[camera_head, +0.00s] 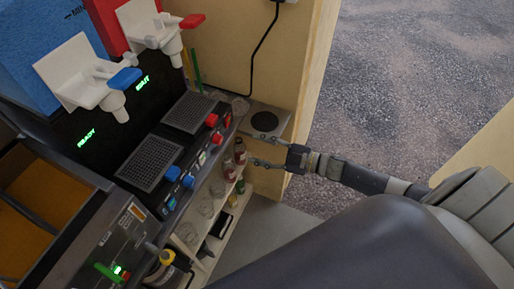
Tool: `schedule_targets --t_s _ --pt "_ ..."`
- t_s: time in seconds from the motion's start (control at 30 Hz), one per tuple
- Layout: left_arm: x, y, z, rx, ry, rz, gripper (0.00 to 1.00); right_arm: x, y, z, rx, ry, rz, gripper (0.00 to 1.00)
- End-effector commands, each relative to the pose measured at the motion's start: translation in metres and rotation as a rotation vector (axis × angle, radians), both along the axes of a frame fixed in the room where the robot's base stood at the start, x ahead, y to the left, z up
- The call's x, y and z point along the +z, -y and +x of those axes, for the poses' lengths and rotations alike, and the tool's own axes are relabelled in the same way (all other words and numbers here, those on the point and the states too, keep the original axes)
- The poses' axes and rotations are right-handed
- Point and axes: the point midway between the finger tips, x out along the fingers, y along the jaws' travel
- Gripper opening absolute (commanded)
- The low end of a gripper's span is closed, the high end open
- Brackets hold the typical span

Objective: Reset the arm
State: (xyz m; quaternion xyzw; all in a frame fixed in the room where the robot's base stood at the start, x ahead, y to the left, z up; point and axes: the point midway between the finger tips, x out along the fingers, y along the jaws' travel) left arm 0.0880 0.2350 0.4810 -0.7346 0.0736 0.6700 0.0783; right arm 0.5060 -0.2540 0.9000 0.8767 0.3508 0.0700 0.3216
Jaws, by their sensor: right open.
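My right arm comes in from the right, and its gripper (254,149) is open with nothing between its two thin fingers. The fingers point left, towards the shelf with bottles below the front of the drinks machine. I cannot tell whether a fingertip touches anything there. My left gripper is not in view. A large dark part of my own body covers the lower right of the view.
The drinks machine has a white tap with a blue lever (126,78), one with a red lever (191,21), and two drip grates (151,163). Red-capped bottles (240,150) and clear glasses (206,206) stand on the shelf. A wooden panel (300,90) rises behind my gripper; gravel lies beyond.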

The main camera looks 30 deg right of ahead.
Motion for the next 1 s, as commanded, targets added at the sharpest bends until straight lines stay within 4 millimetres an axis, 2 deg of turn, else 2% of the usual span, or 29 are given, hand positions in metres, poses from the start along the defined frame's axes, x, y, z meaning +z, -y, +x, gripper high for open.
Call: schedule_targets --t_s 0.33,0.4,0.47,0.57,0.63,0.67,0.7,0.77,0.8,0.87,0.9,0.97,1.0 --pt "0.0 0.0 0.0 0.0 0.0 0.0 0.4 0.0 0.0 0.0 -0.001 -0.001 0.001 0.49" --pt "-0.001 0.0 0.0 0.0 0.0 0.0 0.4 -0.007 0.002 0.001 -0.016 -0.012 0.001 0.49" --pt "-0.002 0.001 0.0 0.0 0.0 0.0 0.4 -0.022 0.007 0.001 -0.054 -0.039 0.001 0.49" --pt "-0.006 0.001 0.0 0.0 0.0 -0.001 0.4 -0.067 0.023 -0.001 -0.172 -0.126 -0.001 0.49" --pt "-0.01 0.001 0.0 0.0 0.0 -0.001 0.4 -0.113 0.037 -0.011 -0.278 -0.219 -0.006 0.49" --pt "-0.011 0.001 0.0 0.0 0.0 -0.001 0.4 -0.134 0.043 -0.017 -0.328 -0.264 -0.008 0.49" --pt "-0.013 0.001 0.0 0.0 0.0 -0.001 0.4 -0.163 0.05 -0.028 -0.389 -0.327 -0.015 0.49" --pt "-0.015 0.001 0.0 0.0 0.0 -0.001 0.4 -0.204 0.058 -0.049 -0.476 -0.423 -0.022 0.49" --pt "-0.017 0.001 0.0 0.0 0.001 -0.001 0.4 -0.23 0.062 -0.065 -0.528 -0.488 -0.029 0.49" --pt "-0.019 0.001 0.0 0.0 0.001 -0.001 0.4 -0.266 0.065 -0.093 -0.599 -0.584 -0.041 0.49" --pt "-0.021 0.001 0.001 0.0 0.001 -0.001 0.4 -0.289 0.065 -0.113 -0.641 -0.65 -0.048 0.49" --pt "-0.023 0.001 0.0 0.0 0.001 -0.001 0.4 -0.322 0.063 -0.147 -0.701 -0.75 -0.06 0.49" --pt "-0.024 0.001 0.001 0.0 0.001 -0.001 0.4 -0.342 0.06 -0.17 -0.736 -0.815 -0.068 0.49"
